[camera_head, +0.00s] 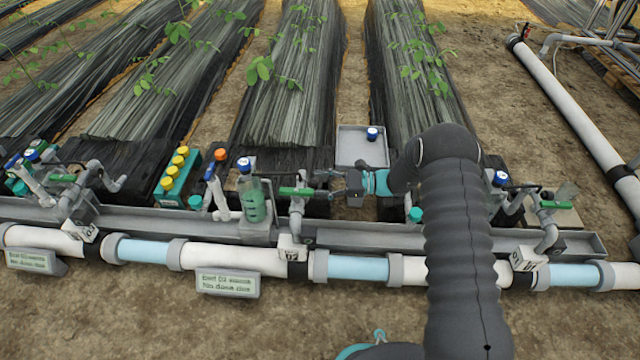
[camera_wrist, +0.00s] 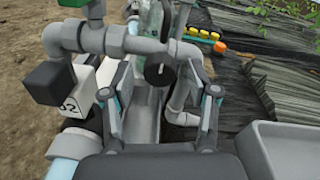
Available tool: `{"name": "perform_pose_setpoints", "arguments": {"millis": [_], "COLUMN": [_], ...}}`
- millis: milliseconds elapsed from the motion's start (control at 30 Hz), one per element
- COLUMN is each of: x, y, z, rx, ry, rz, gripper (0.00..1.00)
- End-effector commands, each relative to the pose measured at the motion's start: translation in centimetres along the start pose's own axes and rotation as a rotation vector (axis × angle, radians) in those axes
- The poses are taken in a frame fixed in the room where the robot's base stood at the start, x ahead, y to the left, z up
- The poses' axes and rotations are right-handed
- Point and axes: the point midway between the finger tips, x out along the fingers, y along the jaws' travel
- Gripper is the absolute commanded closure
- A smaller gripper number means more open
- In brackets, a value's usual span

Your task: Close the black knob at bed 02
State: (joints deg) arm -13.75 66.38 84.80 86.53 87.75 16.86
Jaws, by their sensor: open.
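The white tag reading 02 (camera_wrist: 70,106) is on the left in the wrist view; the tag is also in the head view (camera_head: 291,247). My gripper (camera_head: 331,184) points left toward the bed 02 pipes. In the wrist view its fingers (camera_wrist: 168,88) are spread, with the disc between and beyond them. Contact cannot be told.
A green lever (camera_head: 296,191) sits on the same pipework. A grey tray (camera_head: 350,150) lies behind my gripper. A teal box with yellow caps (camera_head: 180,172) stands farther left.

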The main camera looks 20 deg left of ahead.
Motion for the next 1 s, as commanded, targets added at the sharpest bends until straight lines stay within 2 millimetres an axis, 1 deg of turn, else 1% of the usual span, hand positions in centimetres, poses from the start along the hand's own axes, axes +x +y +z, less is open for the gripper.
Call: {"name": "perform_pose_setpoints", "arguments": {"millis": [300,433,600,1000], "x": [-4.8,-6.2,-6.9,-6.9], "y": [-0.1,-0.1,0.0,0.0], "z": [0.0,0.0,0.0,0.0], "rx": [0.000,0.000,0.000,0.000], "ry": [0.001,0.000,0.000,0.000], "rz": [-0.003,-0.002,-0.001,-0.001], "gripper": [0.41,0.41,0.41,0.41]}}
